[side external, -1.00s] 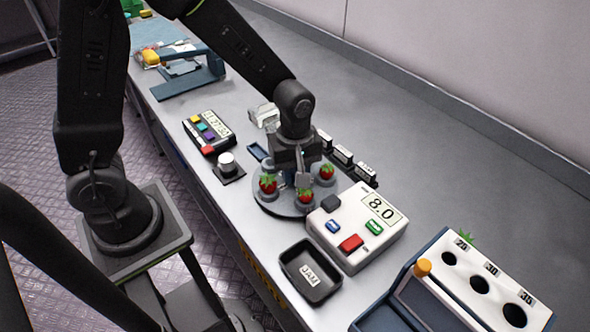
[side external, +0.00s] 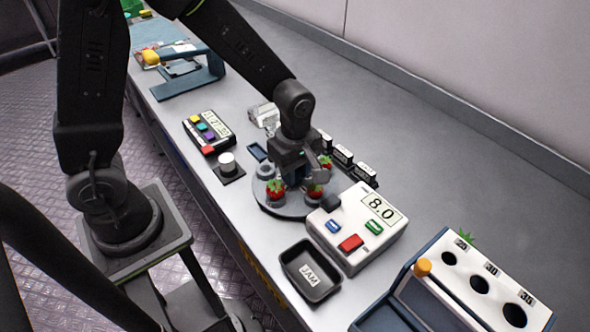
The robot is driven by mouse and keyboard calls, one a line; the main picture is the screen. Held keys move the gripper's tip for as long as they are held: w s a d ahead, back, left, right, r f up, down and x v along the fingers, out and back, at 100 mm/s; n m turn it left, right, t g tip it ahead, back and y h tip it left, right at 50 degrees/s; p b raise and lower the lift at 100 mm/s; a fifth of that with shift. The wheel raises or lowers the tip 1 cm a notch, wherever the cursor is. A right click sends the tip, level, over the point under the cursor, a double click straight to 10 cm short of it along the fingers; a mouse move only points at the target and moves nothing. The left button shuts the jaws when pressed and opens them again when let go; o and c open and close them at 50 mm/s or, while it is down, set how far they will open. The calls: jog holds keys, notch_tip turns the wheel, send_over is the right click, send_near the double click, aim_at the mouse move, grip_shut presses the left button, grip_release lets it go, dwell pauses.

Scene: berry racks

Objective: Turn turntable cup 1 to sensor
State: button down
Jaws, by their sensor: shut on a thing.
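The round grey turntable (side external: 268,207) stands on the bench with small cups around its rim. One strawberry (side external: 276,189) sits in a front cup, a second (side external: 315,191) at the front right, and a third (side external: 326,162) at the far right, partly behind my gripper. An empty cup (side external: 265,171) shows at the left rim. I cannot read cup numbers. My gripper (side external: 301,180) points down over the turntable's middle and is shut on its centre knob, which is mostly hidden by the fingers. A pale device (side external: 264,115), possibly the sensor, stands behind the turntable.
A white scale (side external: 354,250) reading 8.0 stands close at the turntable's right. A black JAM tray (side external: 310,272) is in front. Small labelled blocks (side external: 343,157) stand behind. The bench's back right is clear.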

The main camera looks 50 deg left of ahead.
dwell(0.4)
jog(key=c, duration=0.9)
grip_release()
jog(key=shift+o, duration=0.2)
jog(key=shift+r, duration=0.15)
notch_tip(320, 180, up, 14)
jog(key=shift+f, duration=0.2)
jog(key=s+a+r+m+t, duration=0.2)
jog(key=s+m, duration=0.4)
jog(key=m, duration=0.3)
jog(key=s+a+r+m+t, duration=0.2)
jog(key=s+m, duration=0.4)
jog(key=m, duration=0.3)
jog(key=shift+s+r+t, duration=0.35)
jog(key=shift+r+t, duration=0.3)
jog(key=shift+t, duration=0.15)
